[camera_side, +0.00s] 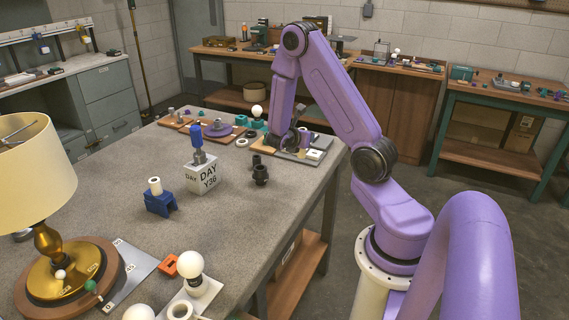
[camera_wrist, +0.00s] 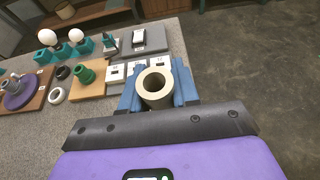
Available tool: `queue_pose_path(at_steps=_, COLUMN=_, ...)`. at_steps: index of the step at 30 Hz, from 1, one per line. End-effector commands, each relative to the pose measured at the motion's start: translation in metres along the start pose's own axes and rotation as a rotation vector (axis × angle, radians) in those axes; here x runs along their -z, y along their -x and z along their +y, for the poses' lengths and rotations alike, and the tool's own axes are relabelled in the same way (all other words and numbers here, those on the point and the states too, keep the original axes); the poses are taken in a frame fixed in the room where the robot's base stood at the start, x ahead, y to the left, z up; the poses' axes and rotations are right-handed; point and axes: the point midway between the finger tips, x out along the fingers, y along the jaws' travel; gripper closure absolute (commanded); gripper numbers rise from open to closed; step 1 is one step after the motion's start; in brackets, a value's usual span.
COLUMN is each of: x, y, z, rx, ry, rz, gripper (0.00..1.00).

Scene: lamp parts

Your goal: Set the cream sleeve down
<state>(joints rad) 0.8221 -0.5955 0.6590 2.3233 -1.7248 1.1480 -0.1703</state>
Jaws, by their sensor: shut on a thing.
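The cream sleeve (camera_wrist: 155,90) is a short, thick-walled tube. In the wrist view my gripper (camera_wrist: 157,92) is shut on it, with a blue finger on each side and the sleeve's open end facing the camera. Behind it is a grey board (camera_wrist: 139,60) carrying small white blocks (camera_wrist: 137,70). In the side view my gripper (camera_side: 290,143) is low over the board at the table's far right corner. The sleeve cannot be made out there, and the gap below it cannot be judged.
Beside the board stand a green ring part (camera_wrist: 85,75), a white ring (camera_wrist: 57,96) and bulbs in teal holders (camera_wrist: 76,36). The table edge is close on the right. A DAY block (camera_side: 201,175), a dark fitting (camera_side: 260,175) and a lamp (camera_side: 45,200) stand nearer the side camera.

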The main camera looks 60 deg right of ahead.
Motion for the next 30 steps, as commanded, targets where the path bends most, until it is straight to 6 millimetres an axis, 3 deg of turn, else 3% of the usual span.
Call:
queue_pose_path(at_steps=5, x=0.011, y=0.043, z=0.014, rx=-0.058, ry=0.020, rz=0.004, gripper=0.99)
queue_pose_path(at_steps=9, x=0.027, y=0.095, z=0.021, rx=-0.123, ry=0.043, rz=0.006, gripper=0.99)
queue_pose_path(at_steps=18, x=0.056, y=0.195, z=0.006, rx=-0.257, ry=0.101, rz=0.007, gripper=0.99)
queue_pose_path(at_steps=24, x=0.066, y=0.238, z=-0.016, rx=-0.327, ry=0.132, rz=0.004, gripper=0.99)
queue_pose_path(at_steps=30, x=0.070, y=0.257, z=-0.030, rx=-0.362, ry=0.149, rz=0.000, gripper=0.99)
